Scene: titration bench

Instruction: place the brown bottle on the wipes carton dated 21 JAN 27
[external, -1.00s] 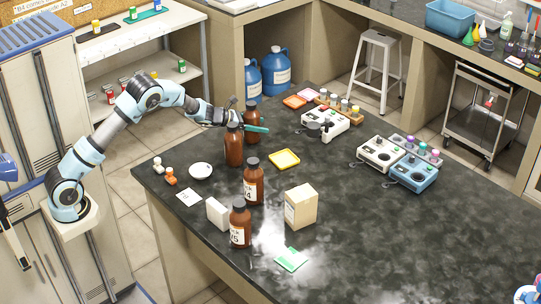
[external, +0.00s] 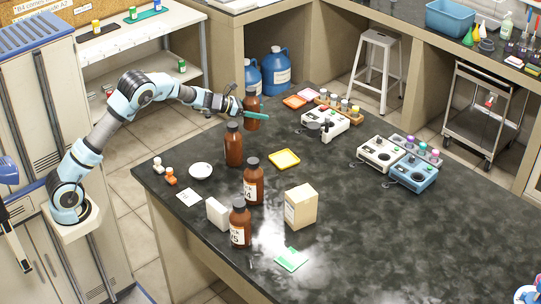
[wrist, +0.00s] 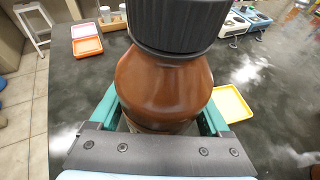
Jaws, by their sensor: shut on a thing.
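My gripper (external: 254,115) is shut on a brown bottle (external: 252,104) with a dark cap, near the far left edge of the bench. In the wrist view the bottle (wrist: 165,85) stands upright between the teal fingers, its ribbed cap close to the camera; its label is hidden. It appears to be held above the bench. A tan carton (external: 300,207) stands near the front middle of the bench, and a smaller white box (external: 217,213) stands left of it. I cannot read a date on either, so I cannot tell which is the named wipes carton.
Instruments (external: 380,152) sit right; the right front bench is clear.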

